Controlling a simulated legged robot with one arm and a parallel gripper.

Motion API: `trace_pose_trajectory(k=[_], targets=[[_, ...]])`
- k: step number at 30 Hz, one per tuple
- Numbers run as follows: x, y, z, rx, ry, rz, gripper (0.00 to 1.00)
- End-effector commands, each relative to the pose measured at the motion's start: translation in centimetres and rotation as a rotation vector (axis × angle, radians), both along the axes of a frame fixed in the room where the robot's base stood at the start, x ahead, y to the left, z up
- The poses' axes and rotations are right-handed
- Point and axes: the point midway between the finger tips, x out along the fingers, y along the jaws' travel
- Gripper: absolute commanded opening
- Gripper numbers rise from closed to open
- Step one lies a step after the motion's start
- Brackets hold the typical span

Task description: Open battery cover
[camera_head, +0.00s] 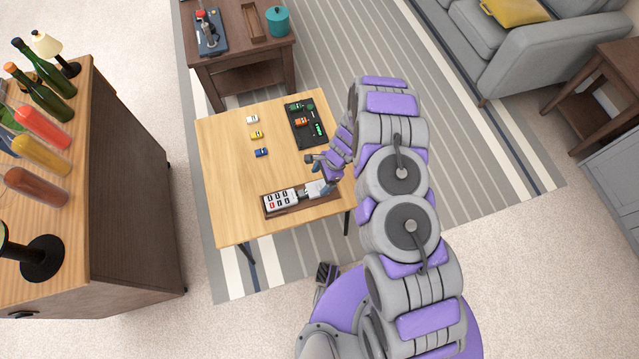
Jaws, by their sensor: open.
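A white box (281,201) with several dark-marked cells sits in a brown tray (303,204) near the front edge of the wooden table (225,170). At its right end is a plain pale part (314,188) that looks like the battery cover, though it is too small to be sure. My gripper (318,170) is open above the right end of the tray, close to the pale part. I cannot tell whether it touches it. My arm hides the area right of the tray.
Small white (252,119), yellow (256,134) and blue (261,152) toy cars stand behind the tray. A black tray (294,130) with orange and green items lies at the back right. The table's left part is clear. A bar cabinet (140,180) with bottles stands left.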

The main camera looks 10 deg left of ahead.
Motion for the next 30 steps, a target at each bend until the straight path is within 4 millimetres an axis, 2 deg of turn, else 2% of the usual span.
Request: trace_pose_trajectory(k=[1,6,18,30], targets=[[-0.2,0.0,-0.9,0.001,0.002,-0.001,0.87],[-0.4,-0.1,-2.0,0.013,0.001,-0.004,0.87],[-0.4,0.8,-2.7,0.003,-0.003,-0.004,0.86],[-0.5,0.2,-2.4,0.012,-0.001,-0.004,0.48]])
